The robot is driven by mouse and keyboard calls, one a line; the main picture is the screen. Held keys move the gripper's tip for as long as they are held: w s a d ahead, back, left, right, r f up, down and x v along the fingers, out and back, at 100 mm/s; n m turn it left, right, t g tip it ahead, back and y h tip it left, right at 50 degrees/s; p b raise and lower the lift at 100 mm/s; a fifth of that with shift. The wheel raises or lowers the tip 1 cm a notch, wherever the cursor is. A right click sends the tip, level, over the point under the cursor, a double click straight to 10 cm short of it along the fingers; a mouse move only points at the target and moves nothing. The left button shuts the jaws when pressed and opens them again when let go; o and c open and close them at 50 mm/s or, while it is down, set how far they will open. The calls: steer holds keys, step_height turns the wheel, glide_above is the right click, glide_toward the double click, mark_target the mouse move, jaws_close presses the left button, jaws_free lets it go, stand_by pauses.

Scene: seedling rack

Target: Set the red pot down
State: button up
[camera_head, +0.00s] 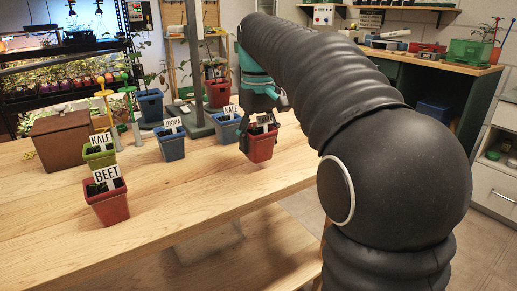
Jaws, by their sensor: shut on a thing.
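My gripper (260,122) is shut on a small red pot (261,148), its fingers around the upper part. The held pot looks upright, over the right part of the wooden table (190,190). I cannot tell whether its base touches the tabletop. The label in it is partly hidden by my gripper. A second red pot (108,208), labelled BEET, stands at the table's front left, well apart from my gripper. Another red pot (218,95) with a plant stands at the back.
A blue pot (225,133) labelled KALE stands just left of the held pot. Another blue pot (172,148) stands farther left. A green pot (99,158) and a brown box (62,141) are at the left. The front middle of the table is clear.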

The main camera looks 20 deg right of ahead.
mark_target(259, 133)
steer(key=shift+f, duration=1.05)
steer(key=shift+f, duration=0.2)
steer(key=o, duration=1.2)
step_height(259, 133, up, 12)
steer(key=shift+r+p, duration=0.2)
steer(key=shift+p, duration=0.2)
steer(key=shift+s, duration=0.1)
